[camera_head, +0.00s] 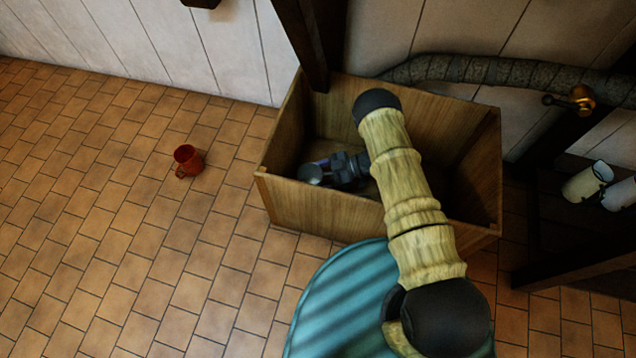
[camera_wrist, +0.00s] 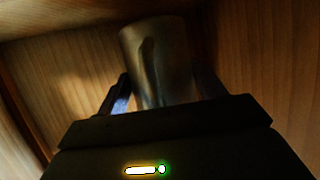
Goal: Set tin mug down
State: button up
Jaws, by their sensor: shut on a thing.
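The tin mug (camera_wrist: 160,58) is a grey metal cylinder held between my two fingers in the wrist view. In the head view the mug (camera_head: 311,173) shows as a small grey round shape at the left inside of an open wooden box. My gripper (camera_head: 328,169) is shut on it, inside the box walls; in the wrist view my gripper (camera_wrist: 160,92) has a finger on each side of the mug. I cannot tell whether the mug touches the box floor. My arm hides part of the box.
The open wooden box (camera_head: 315,212) stands on the tiled floor against the wall. A red mug (camera_head: 187,161) is on the floor to its left, with clear tiles around it. A dark shelf with pale cylindrical vessels (camera_head: 588,182) is at the right. A thick pipe (camera_head: 480,70) runs behind the box.

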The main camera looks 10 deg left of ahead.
aim_at(323, 183)
notch_tip(323, 183, down, 4)
jog(key=b, duration=0.2)
jog(key=shift+w+d+r+b, duration=0.1)
jog(key=shift+r+b, duration=0.1)
jog(key=shift+b, duration=0.1)
jog(key=shift+f, duration=0.15)
jog(key=shift+f, duration=0.15)
jog(key=o, duration=1.1)
jog(key=shift+c, duration=0.2)
